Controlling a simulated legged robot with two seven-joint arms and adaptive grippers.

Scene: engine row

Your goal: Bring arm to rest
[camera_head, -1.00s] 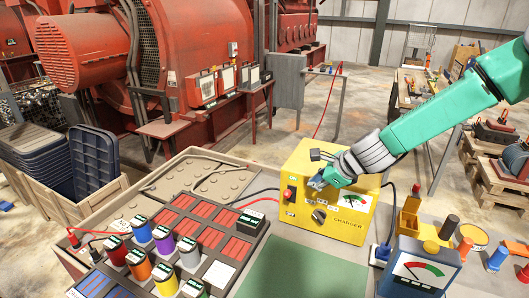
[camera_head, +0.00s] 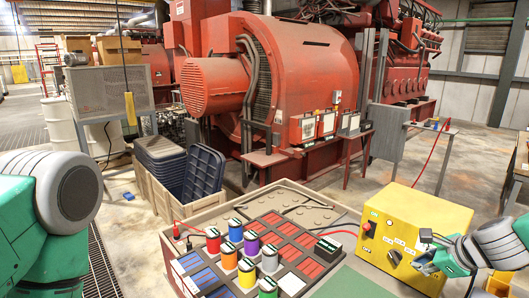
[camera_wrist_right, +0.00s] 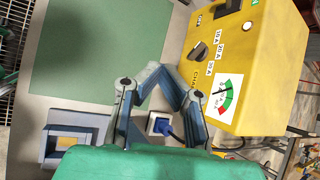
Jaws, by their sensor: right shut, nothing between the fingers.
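My right gripper (camera_head: 428,262) is at the right of the head view, in front of the yellow charger (camera_head: 398,235) and overlapping part of its face. In the wrist view the right gripper (camera_wrist_right: 157,72) is shut and empty, with its fingertips together. It hangs over the bench beside the charger (camera_wrist_right: 255,75), and I see no clear contact between them. A green and grey part of my left arm (camera_head: 45,215) fills the left edge of the head view. My left gripper is out of the picture.
The bench holds a tray of coloured cylinders (camera_head: 247,272) and a green mat (camera_head: 350,284). A blue plug (camera_wrist_right: 162,127) with a cable lies below the fingers in the wrist view. A wooden crate (camera_head: 158,198) with dark bins stands left of the bench. Red engines are behind.

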